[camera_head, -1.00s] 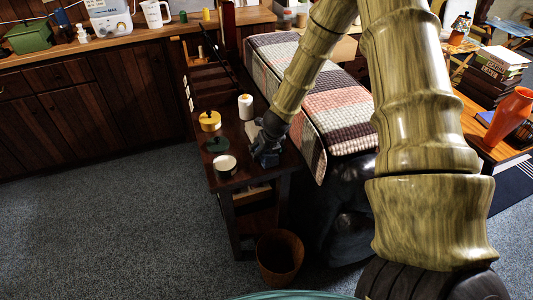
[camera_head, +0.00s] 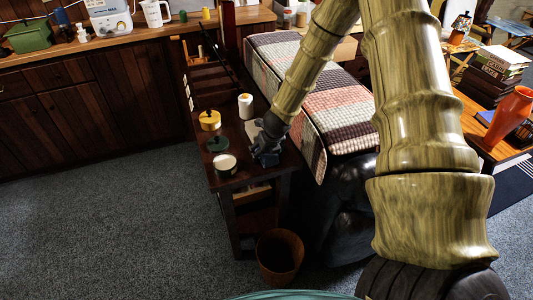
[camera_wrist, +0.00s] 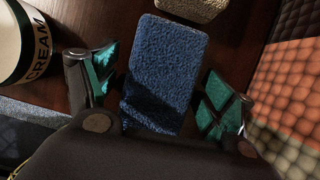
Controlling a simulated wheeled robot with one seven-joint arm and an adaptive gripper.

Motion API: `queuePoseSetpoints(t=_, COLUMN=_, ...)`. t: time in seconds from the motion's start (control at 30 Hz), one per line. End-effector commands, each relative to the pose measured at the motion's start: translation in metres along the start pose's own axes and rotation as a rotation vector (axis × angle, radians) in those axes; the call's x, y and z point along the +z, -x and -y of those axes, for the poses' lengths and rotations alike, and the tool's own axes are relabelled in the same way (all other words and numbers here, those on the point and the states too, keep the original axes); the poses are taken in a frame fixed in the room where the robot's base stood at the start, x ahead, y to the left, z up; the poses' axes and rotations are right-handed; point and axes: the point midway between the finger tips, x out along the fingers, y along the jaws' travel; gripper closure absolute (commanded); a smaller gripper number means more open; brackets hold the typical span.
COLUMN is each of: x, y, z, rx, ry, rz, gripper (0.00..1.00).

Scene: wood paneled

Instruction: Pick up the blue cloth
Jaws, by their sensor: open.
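The blue cloth (camera_wrist: 165,70) shows in the wrist view as a textured blue rectangle lying on the dark wooden table (camera_wrist: 110,20). My gripper (camera_wrist: 158,92) is open, with one teal-padded finger on each side of the cloth. Visible gaps separate both fingers from its edges, and its near end is hidden behind the gripper body. I cannot tell how high the fingers are above the table. In the head view my gripper (camera_head: 266,153) is low over the dark side table (camera_head: 222,180), and the cloth is hidden there.
A cream-labelled jar (camera_wrist: 22,42) stands left of the fingers, and a tan block (camera_wrist: 195,8) lies beyond the cloth. In the head view, a white candle (camera_head: 245,106), yellow container (camera_head: 210,120) and green object (camera_head: 217,144) stand nearby. The checked blanket (camera_head: 335,105) borders the right.

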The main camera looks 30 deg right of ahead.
Motion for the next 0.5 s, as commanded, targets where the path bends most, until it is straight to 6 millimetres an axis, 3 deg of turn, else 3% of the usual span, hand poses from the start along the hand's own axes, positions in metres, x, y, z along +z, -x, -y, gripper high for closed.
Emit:
queuePoseSetpoints(t=0.2, x=0.0001, y=0.0, z=-0.0001, rx=0.0, ry=0.001, rz=0.0, gripper=0.2)
queuePoseSetpoints(t=0.43, x=0.0, y=-0.0001, z=-0.0003, rx=0.0, ry=0.001, rz=0.0, gripper=0.62)
queuePoseSetpoints(t=0.5, x=-0.0001, y=-0.0002, z=-0.0003, rx=0.0, ry=0.001, rz=0.0, gripper=0.67)
